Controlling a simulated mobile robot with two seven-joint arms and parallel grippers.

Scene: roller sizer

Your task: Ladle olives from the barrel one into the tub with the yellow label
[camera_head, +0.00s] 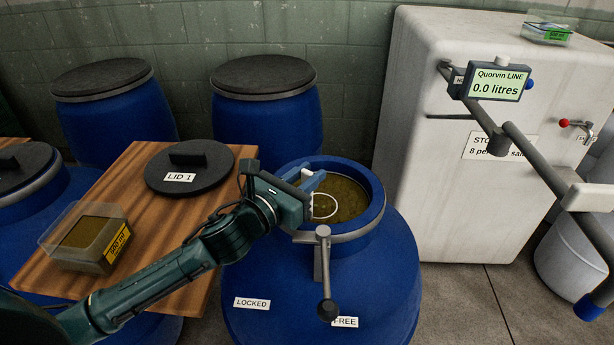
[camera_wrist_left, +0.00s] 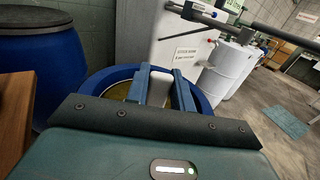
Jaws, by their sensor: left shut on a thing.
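The open blue barrel (camera_head: 375,265) holds olives in brownish-green liquid (camera_head: 348,195). In the left wrist view, a white piece of the ladle (camera_wrist_left: 157,92) sits between the two fingers, above the barrel mouth (camera_wrist_left: 122,90). The clear tub with the yellow label (camera_head: 118,242) stands on the wooden table at left, with dark greenish contents showing. My right gripper is not in view.
Lid 1 (camera_head: 190,166) lies on the wooden table (camera_head: 150,210). A lever (camera_head: 325,270) on the barrel front points down near the FREE label. Closed barrels stand behind.

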